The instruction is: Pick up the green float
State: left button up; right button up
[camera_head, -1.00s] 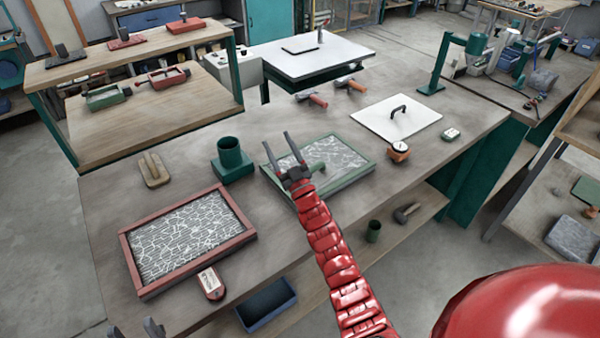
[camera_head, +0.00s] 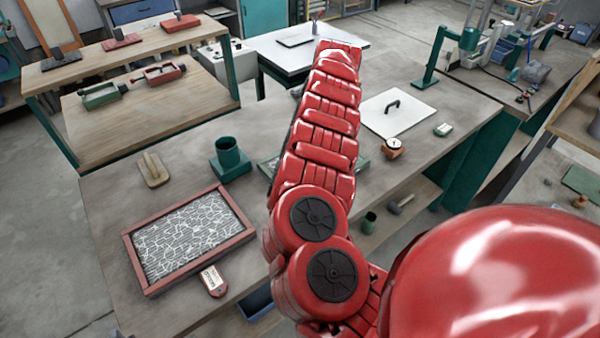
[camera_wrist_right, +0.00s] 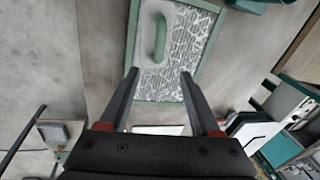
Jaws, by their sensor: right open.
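The green float shows in the right wrist view: a pale flat plate with a rounded green handle (camera_wrist_right: 159,38). It appears over the left side of the green-framed tray (camera_wrist_right: 131,38), which has a white cracked pattern inside. My right gripper (camera_wrist_right: 158,82) is open and empty, its two fingers pointing towards the tray and float, with the handle beyond the tips between them. In the head view my right arm hides the float, the right gripper and most of the green tray. My left gripper is not in view.
The bench's left part has free room.

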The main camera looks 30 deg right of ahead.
jog(key=shift+y, duration=0.3)
jog(key=x, duration=0.4)
jog(key=a+x, duration=0.1)
jog(key=x, duration=0.7)
jog(key=shift+s+a+f+b, duration=0.1)
jog(key=shift+s+a+b, duration=0.05)
jog(key=shift+s+b, duration=0.25)
jog(key=shift+w+f, duration=0.15)
jog(key=shift+f+p, duration=0.35)
jog(key=shift+p, duration=0.2)
jog(key=shift+w+d+f+p, duration=0.15)
jog(key=shift+f+p, duration=0.1)
jog(key=shift+f, duration=0.05)
jog(key=shift+w+d+f+p, duration=0.1)
jog(key=shift+w+f+p, duration=0.1)
jog(key=shift+f, duration=0.15)
jog(key=shift+w+d+f, duration=0.1)
jog(key=shift+w+f, duration=0.05)
jog(key=shift+f, duration=0.55)
jog(key=shift+w+a+f+p, duration=0.1)
jog(key=shift+f+p, duration=0.1)
jog(key=shift+f, duration=0.15)
jog(key=shift+w+a+f+p, duration=0.1)
jog(key=shift+a+f+p, duration=0.1)
jog(key=shift+f, duration=0.15)
